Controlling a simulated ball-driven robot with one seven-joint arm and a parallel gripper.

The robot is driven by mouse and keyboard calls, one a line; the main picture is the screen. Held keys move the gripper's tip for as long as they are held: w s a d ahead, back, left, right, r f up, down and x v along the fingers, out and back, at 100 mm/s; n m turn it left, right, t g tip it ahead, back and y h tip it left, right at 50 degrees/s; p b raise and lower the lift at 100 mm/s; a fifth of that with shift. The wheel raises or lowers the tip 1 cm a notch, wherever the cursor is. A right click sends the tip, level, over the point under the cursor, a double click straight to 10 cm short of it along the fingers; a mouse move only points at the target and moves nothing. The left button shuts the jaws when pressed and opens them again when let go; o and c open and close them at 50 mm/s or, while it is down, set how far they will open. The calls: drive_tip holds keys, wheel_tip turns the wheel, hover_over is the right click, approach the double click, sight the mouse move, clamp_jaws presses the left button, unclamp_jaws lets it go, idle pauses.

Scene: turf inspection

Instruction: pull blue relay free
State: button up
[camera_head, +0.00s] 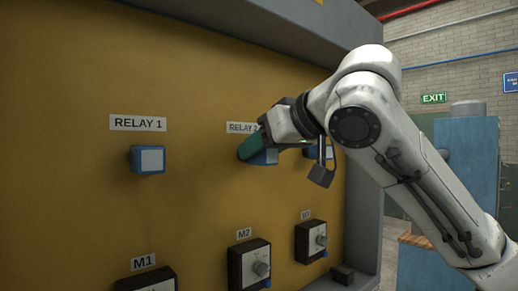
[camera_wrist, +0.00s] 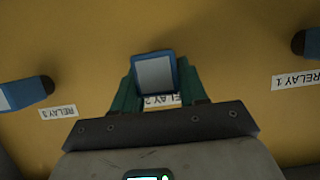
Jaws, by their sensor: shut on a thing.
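The relay under the RELAY 2 label is a blue block with a pale face (camera_head: 265,158), on the yellow panel in the head view. My gripper (camera_head: 252,147), with green fingers, is shut on this relay. In the wrist view the relay (camera_wrist: 155,74) sits between the two green fingers, one on each side. Another blue relay (camera_head: 147,159) is under RELAY 1 to the left. A third relay (camera_wrist: 22,94) is beside the RELAY 3 label in the wrist view.
The yellow panel (camera_head: 70,200) fills the left of the head view. Dark boxes with knobs, labelled M1 (camera_head: 145,284) and M2 (camera_head: 249,264), stick out below the relays, with another to their right. A blue cabinet (camera_head: 470,160) stands behind my arm.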

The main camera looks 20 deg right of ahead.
drive_tip(key=shift+s+d, duration=0.2)
drive_tip(key=shift+s, duration=0.5)
drive_tip(key=shift+s+d+b, duration=0.15)
drive_tip(key=shift+s+d, duration=0.1)
drive_tip(key=shift+s, duration=0.55)
drive_tip(key=shift+s+d+b, duration=0.1)
drive_tip(key=shift+s+d, duration=0.2)
drive_tip(key=shift+s, duration=0.45)
drive_tip(key=shift+s+d+b, duration=0.15)
drive_tip(key=shift+s+d, duration=0.1)
drive_tip(key=shift+s, duration=0.55)
